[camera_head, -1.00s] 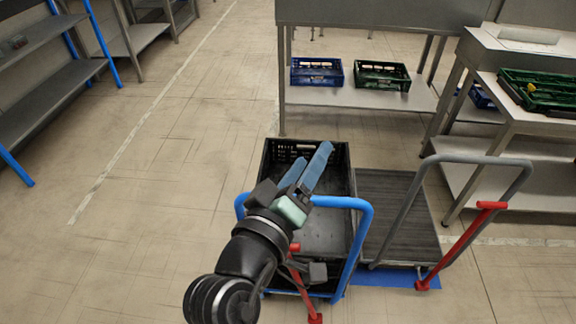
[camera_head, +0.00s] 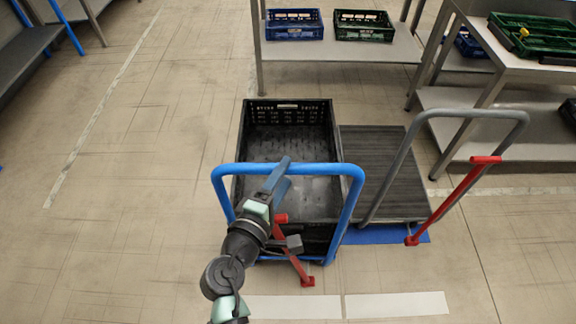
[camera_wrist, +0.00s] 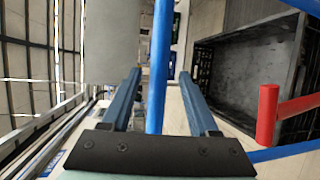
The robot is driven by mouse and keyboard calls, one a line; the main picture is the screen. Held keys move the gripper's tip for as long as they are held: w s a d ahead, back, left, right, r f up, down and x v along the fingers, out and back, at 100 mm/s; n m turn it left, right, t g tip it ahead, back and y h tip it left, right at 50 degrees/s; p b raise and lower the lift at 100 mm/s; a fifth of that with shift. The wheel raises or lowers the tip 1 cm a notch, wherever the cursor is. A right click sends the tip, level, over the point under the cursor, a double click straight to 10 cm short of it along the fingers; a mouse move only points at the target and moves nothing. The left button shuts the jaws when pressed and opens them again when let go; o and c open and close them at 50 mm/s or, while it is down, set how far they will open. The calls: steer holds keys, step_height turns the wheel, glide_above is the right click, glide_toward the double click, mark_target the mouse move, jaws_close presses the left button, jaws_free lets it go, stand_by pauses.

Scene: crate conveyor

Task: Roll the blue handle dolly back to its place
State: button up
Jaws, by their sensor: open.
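The dolly with the blue handle (camera_head: 330,169) stands in the middle of the head view, carrying a large black crate (camera_head: 333,135). A red lever (camera_head: 292,262) sits low on its near side; a red part (camera_wrist: 268,115) also shows in the wrist view. My gripper (camera_head: 283,170) is open at the handle's top bar, its blue fingers overlapping the bar. In the wrist view, the blue bar (camera_wrist: 159,60) runs between my two open fingers (camera_wrist: 160,78); contact cannot be told.
A second dolly with a grey handle (camera_head: 432,122) and bare deck (camera_head: 380,165) stands close on the right, over blue floor marking. A table (camera_head: 350,50) with blue and green crates is behind. White floor strips (camera_head: 397,304) lie in front. Floor on the left is clear.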

mark_target(286, 174)
steer(key=shift+x, duration=1.6)
steer(key=shift+c, duration=0.2)
jaws_close()
